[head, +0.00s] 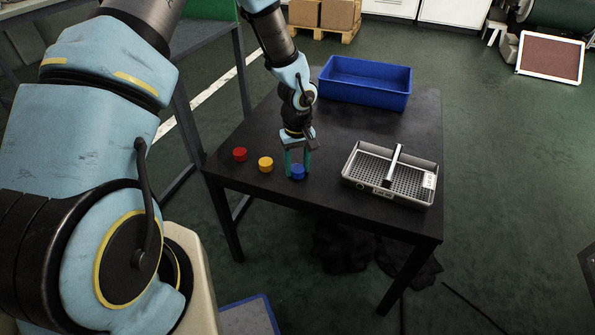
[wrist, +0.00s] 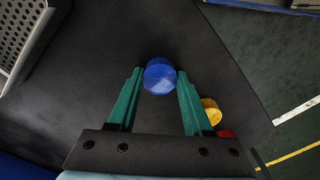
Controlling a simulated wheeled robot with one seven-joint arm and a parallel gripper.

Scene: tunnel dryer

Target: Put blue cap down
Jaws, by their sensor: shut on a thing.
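The blue cap (head: 297,172) is at the near edge of the black table, between the green fingers of my gripper (head: 297,171). In the wrist view the blue cap (wrist: 160,76) sits between the fingertips of my gripper (wrist: 159,78), which is shut on it. The cap looks at or very near the tabletop; whether it touches I cannot tell. The yellow cap (head: 265,164) and the red cap (head: 240,154) stand on the table to its left. In the wrist view the yellow cap (wrist: 211,111) and part of the red cap (wrist: 226,133) show beside the right finger.
The black table (head: 330,190) holds a metal perforated tray with a handle (head: 362,184) on the right and a blue bin (head: 360,96) at the back. Bare tabletop lies between the blue cap and the tray. The table's near edge is close to the caps.

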